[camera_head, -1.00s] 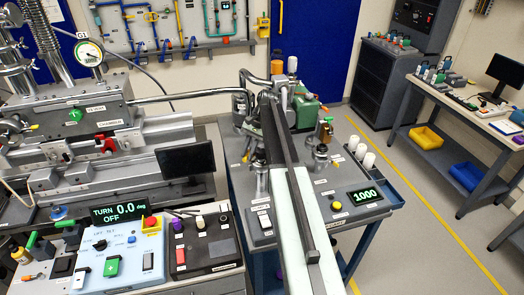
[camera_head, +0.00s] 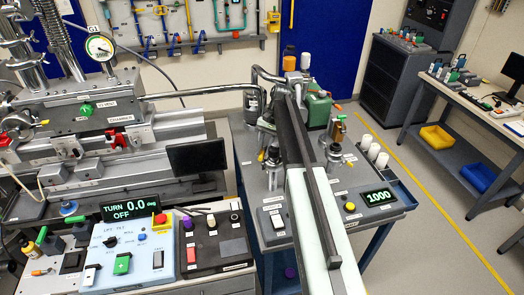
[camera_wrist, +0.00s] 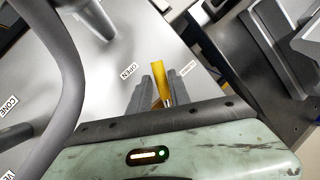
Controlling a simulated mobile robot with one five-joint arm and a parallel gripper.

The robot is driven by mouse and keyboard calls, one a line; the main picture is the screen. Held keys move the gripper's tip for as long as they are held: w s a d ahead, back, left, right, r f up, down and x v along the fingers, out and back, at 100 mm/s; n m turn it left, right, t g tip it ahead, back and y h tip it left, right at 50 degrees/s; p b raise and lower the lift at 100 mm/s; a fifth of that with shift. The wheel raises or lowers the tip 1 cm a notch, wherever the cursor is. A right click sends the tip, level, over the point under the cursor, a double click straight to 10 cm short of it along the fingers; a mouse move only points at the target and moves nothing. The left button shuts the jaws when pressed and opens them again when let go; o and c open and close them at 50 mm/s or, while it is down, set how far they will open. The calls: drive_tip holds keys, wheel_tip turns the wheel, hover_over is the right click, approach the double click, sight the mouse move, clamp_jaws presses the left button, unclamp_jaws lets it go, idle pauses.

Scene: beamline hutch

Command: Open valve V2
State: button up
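A yellow lever handle (camera_wrist: 161,84) stands between the two fingers of my gripper (camera_wrist: 164,92) in the wrist view. The fingers lie close on both sides of it; whether they press on it cannot be told. A label reading OPEN (camera_wrist: 128,72) lies on the pale surface left of the lever. A second small label (camera_wrist: 188,68) lies to its right, too small to read. No V2 label can be read. In the head view my own arm hides the gripper and the lever over the grey cart (camera_head: 335,207).
Metal pipework (camera_head: 262,74) and a green container (camera_head: 318,108) stand at the cart's back. A display reading 1000 (camera_head: 378,197) and white cylinders (camera_head: 374,151) are at its right. A control panel (camera_head: 127,262) and black monitor (camera_head: 196,160) stand left. Floor (camera_head: 440,235) right of the cart is clear.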

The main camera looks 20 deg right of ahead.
drive_tip(key=shift+o, duration=0.9)
drive_tip(key=shift+f, duration=0.1)
drive_tip(key=shift+a, duration=0.15)
drive_tip(key=shift+r, duration=0.2)
